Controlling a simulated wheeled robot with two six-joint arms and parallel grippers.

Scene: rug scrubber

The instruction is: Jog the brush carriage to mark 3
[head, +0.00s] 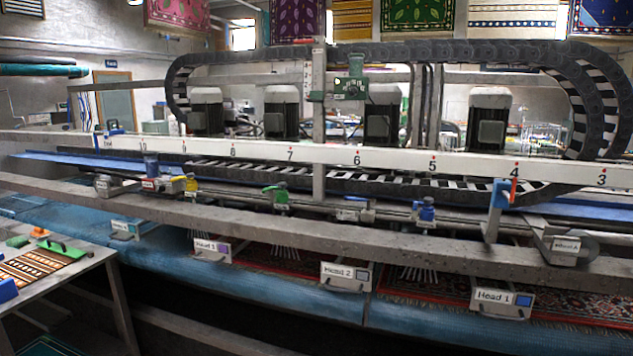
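A blue bracket with an orange pointer (513,190) stands just below mark 4, clear of mark 3. A grey handwheel (577,248) with a small label sits on the front beam at the right. Several grey motors (490,118) stand behind the rail; I cannot tell which parts form the brush carriage. Neither of my grippers is in view.
Boxes labelled Head 1 (502,302), Head 2 (346,277) and Head 3 (212,249) hang below the front beam (300,228). A patterned rug (590,308) lies beneath. A black cable chain (450,52) arches above. A table (40,290) with a small rug stands at the left.

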